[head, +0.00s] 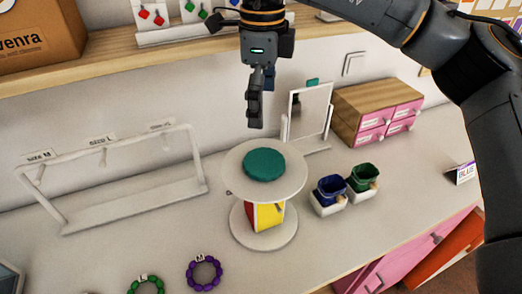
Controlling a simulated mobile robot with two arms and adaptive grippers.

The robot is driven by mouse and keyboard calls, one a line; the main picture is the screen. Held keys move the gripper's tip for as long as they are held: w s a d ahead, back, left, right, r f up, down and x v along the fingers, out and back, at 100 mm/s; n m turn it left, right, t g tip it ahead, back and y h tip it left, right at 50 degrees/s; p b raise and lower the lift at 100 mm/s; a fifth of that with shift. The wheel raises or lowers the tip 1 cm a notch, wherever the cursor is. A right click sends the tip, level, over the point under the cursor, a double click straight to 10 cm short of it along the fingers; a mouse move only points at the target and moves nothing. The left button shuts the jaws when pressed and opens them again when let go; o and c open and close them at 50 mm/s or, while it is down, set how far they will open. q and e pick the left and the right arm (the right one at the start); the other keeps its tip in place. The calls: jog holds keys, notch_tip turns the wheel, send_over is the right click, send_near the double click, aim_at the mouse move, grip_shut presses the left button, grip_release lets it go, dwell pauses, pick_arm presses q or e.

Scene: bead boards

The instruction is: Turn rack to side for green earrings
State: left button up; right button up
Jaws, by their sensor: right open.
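The rotating rack (240,180) stands on the table in the middle. It has a white top plate, a white round base and a teal round pad (264,164) on top. Between the plates its core shows a yellow side (268,216) and a sliver of red at the left. Green earrings (203,11) are on a white card on the wooden shelf, beside red earrings (150,16). My right gripper (255,118) points down above and behind the rack, apart from it. It is open and empty, seen nearly edge-on. My left gripper is out of view.
A white bar stand (130,205) is at left; a mirror (309,112) stands behind the rack. Blue (330,190) and green (363,178) cups and a pink drawer box (375,112) are at right. Purple (204,273) and green bracelets (146,284) lie in front. The shelf overhangs behind.

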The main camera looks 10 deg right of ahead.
aim_at(262, 161)
notch_tip(262, 161, down, 12)
jog(key=p, duration=0.3)
jog(key=shift+p, duration=0.35)
jog(key=shift+f, duration=0.6)
